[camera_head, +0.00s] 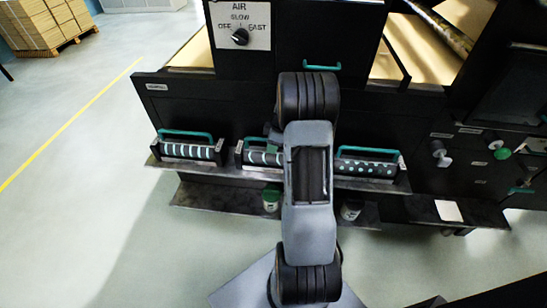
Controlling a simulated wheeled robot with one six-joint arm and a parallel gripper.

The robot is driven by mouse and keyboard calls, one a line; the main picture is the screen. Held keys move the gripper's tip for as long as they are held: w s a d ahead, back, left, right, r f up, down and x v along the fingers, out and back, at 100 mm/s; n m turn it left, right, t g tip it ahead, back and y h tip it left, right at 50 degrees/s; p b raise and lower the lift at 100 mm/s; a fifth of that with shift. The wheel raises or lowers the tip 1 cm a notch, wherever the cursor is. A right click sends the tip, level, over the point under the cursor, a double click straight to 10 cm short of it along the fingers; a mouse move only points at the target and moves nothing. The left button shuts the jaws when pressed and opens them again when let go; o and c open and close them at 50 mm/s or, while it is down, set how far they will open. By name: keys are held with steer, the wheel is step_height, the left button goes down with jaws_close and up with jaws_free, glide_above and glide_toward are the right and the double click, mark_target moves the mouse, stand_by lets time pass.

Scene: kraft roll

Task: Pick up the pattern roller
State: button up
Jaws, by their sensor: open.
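Three rollers with green handles lie in a row on a narrow dark shelf (225,172) along the machine front. The left roller (188,152) has white stripes on black. The middle roller (262,158) shows pale slanted marks, and its right part is hidden behind my arm. The right roller (365,168) has pale dots. I cannot tell from the picture which one is called the pattern roller. My gripper (273,142) is mostly hidden by my arm, open, close to the middle roller's handle. Contact cannot be made out.
The black machine (205,108) rises behind the shelf, with an air dial (240,37) above. A lower ledge (225,200) holds a green-lidded jar (271,198) and another jar (350,210). Knobs (440,152) stick out at right. The floor at left is clear.

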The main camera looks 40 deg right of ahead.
jaws_close()
stand_by(0.3)
stand_by(1.0)
steer(key=shift+r, duration=0.15)
